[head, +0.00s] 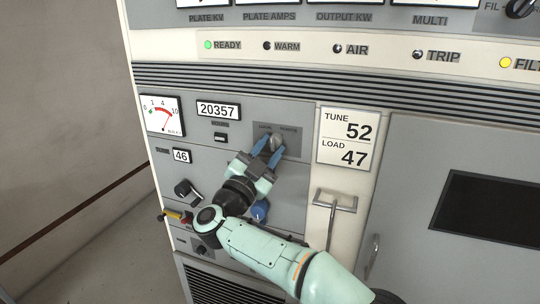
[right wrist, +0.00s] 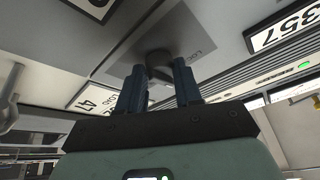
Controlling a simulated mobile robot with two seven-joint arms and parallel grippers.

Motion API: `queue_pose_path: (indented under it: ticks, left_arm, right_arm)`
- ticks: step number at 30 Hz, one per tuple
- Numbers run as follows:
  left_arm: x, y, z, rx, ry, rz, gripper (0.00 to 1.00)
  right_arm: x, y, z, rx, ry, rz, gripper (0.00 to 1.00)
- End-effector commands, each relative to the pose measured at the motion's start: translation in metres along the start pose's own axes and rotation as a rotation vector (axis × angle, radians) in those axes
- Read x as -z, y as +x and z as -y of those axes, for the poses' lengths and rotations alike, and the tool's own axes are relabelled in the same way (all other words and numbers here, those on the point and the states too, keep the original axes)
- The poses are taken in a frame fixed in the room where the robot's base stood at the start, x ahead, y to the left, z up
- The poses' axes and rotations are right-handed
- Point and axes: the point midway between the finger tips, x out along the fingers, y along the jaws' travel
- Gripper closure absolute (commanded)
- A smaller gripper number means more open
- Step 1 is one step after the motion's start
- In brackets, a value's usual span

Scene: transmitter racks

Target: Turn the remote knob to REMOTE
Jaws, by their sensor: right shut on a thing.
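In the right wrist view the fingers (right wrist: 160,85) stand on either side of the dark knob (right wrist: 159,66). The plate's lettering is too small and partly covered, so I cannot tell which way the knob points. My left gripper is not in view.
A blue knob (head: 260,211) sits just below my right gripper. A crank (head: 187,192) and a red and yellow handle (head: 177,216) stick out at the left. A metal door handle (head: 334,203) stands out right of my arm. The TUNE/LOAD card (head: 346,139) is flat.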

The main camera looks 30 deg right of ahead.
Motion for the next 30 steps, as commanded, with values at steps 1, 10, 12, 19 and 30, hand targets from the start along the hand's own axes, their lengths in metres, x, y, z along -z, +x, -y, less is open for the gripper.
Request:
queue_pose_path:
  ticks: [1,10,12,19,30]
  left_arm:
    - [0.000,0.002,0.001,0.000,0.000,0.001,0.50]
    - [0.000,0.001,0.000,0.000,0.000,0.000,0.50]
    - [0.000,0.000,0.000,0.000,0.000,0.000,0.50]
    - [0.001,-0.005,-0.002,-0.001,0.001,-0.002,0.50]
    - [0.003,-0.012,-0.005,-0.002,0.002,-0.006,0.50]
  right_arm:
    - [-0.002,-0.001,0.001,-0.018,0.044,-0.001,0.96]
    - [0.000,0.000,0.005,-0.130,0.305,-0.017,0.96]
    - [0.000,0.000,0.006,-0.155,0.367,-0.020,0.96]
    - [0.001,0.001,0.008,-0.235,0.556,-0.032,0.96]
    - [0.002,0.001,0.010,-0.323,0.764,-0.046,0.96]
